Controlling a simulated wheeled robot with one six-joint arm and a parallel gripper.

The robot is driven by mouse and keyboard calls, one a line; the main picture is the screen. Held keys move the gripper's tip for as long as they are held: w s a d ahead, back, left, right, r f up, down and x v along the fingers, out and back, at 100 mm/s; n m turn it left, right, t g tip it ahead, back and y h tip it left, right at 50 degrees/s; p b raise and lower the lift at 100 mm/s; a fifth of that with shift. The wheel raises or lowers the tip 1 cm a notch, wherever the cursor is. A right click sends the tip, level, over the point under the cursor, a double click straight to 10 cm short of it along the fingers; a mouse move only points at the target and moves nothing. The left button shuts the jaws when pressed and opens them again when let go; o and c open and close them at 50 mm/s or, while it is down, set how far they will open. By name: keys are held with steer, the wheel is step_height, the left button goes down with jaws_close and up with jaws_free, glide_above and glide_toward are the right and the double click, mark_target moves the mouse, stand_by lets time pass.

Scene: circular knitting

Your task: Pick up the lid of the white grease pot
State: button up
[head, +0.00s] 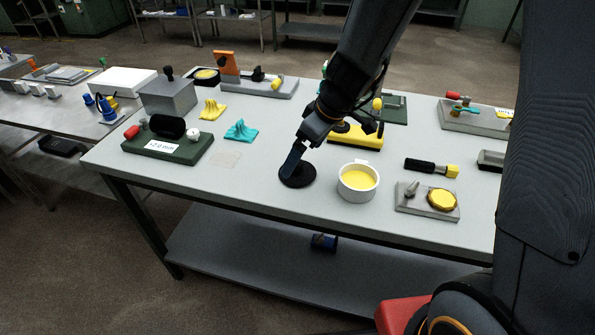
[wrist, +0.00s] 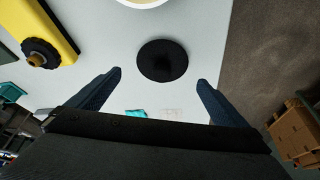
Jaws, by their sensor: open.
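The white grease pot (head: 343,187) stands on the grey table with yellow grease showing in its open top. Its rim also shows at the top edge of the wrist view (wrist: 143,3). A flat round black disc, which looks like the lid (head: 304,183), lies on the table just left of the pot. In the wrist view the lid (wrist: 162,60) lies beyond and between my fingertips, with table visible on both sides. My gripper (head: 292,167) is open and empty, pointing down over the lid and hiding part of it in the head view. Whether the fingers touch it, I cannot tell.
A yellow block (head: 346,140) with a black knob sits behind my gripper. A plate (head: 415,204) with a yellow round piece is right of the pot. Cyan (head: 241,131) and yellow (head: 212,109) cloth-like pieces lie to the left. The table's front edge is near the lid.

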mark_target(300, 163)
steer(key=shift+x, duration=2.65)
steer(key=shift+s, duration=0.15)
steer(key=c, duration=1.1)
